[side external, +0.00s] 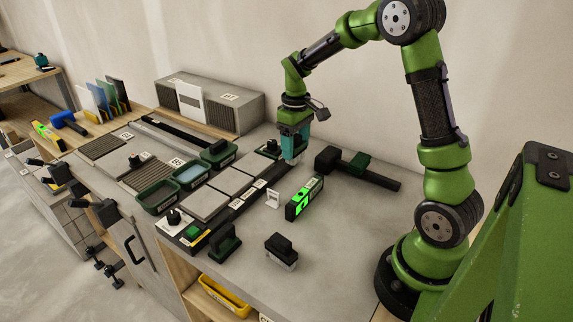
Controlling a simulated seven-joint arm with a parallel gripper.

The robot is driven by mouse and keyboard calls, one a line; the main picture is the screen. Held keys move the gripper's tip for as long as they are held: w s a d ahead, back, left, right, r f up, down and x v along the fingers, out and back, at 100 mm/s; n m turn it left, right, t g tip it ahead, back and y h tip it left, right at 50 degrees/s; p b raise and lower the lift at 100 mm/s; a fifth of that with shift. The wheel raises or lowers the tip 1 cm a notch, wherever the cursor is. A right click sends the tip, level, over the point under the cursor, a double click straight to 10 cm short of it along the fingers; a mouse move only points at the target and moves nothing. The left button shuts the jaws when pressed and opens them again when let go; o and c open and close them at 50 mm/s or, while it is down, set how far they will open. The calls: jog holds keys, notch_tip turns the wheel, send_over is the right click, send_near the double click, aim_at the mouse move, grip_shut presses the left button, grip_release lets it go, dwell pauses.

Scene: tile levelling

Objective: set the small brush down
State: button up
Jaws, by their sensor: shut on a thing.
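My gripper (291,157) points down low over the far part of the grey worktop, beside the dark tile strip. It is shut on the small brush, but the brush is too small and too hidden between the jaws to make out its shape. I cannot tell whether its lower end touches the surface. A dark block with a green part (268,149) sits just left of my gripper.
A green-lit level (305,198) and a black mallet-like tool (357,168) lie right. Green trays (188,175) stand left. The worktop's front right is clear.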

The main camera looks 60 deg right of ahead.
jog(key=w+d+r, duration=0.1)
jog(key=w+d, duration=0.3)
jog(key=d, duration=1.3)
jog(key=f, duration=0.9)
jog(key=shift+w+a+f, duration=0.15)
jog(key=shift+a+f, duration=0.05)
jog(key=shift+f, duration=0.1)
jog(key=shift+f, duration=0.15)
jog(key=o, duration=1.3)
